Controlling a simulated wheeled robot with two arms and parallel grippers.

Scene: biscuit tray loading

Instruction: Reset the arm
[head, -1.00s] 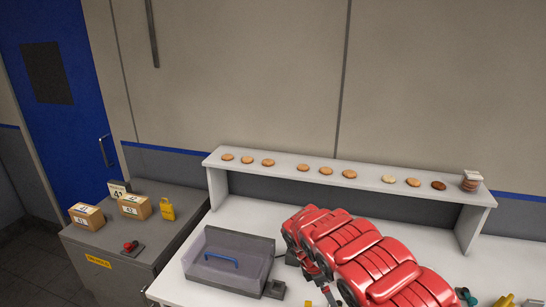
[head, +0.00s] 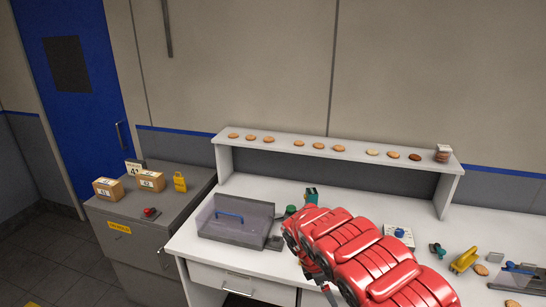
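My red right arm (head: 365,262) comes in from the lower right and reaches over the white worktable (head: 205,250). Its far end is near the table's middle, right of the clear-lidded box. Small red and grey parts show below the arm at the table's front edge, but I cannot make out gripper fingers or whether they hold anything. My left gripper does not show.
A clear-lidded box (head: 250,212) with a blue handle stands on the table. Behind it, a raised shelf (head: 340,139) carries a row of biscuits. A yellow tool (head: 464,260) lies at right. A grey cabinet (head: 120,220) with cartons stands at left.

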